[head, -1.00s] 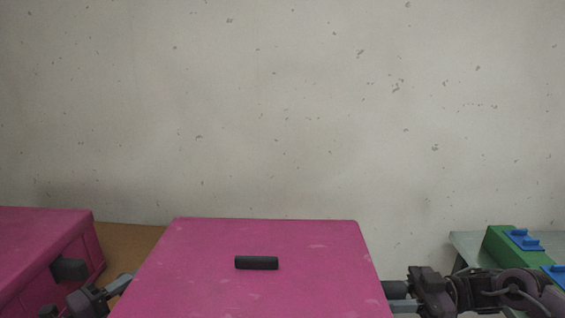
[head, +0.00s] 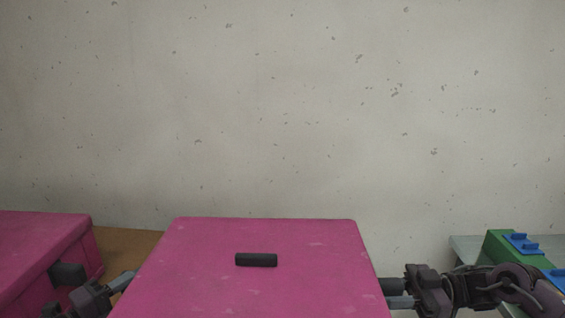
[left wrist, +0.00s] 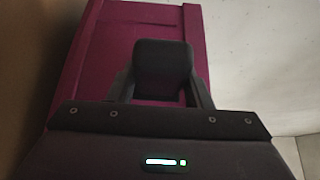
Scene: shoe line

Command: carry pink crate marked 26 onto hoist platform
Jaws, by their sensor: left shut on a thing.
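A large pink crate (head: 250,235) fills the lower middle of the head view, with a short black bar (head: 256,260) on its upward face. No number shows on it. My left gripper (head: 124,281) is at its left side. In the left wrist view the left gripper (left wrist: 160,88) is shut on a black handle (left wrist: 162,60) of the pink crate (left wrist: 100,50). My right gripper (head: 398,293) is at a dark handle on the crate's right side; whether its fingers are closed is unclear. No hoist platform can be made out.
Another pink crate (head: 40,240) with a dark handle (head: 67,273) stands at the far left, close to my left gripper. A brown surface (head: 125,242) lies behind it. At the right, a green block with blue parts (head: 522,243) rests on a grey table (head: 468,246). A speckled wall stands behind.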

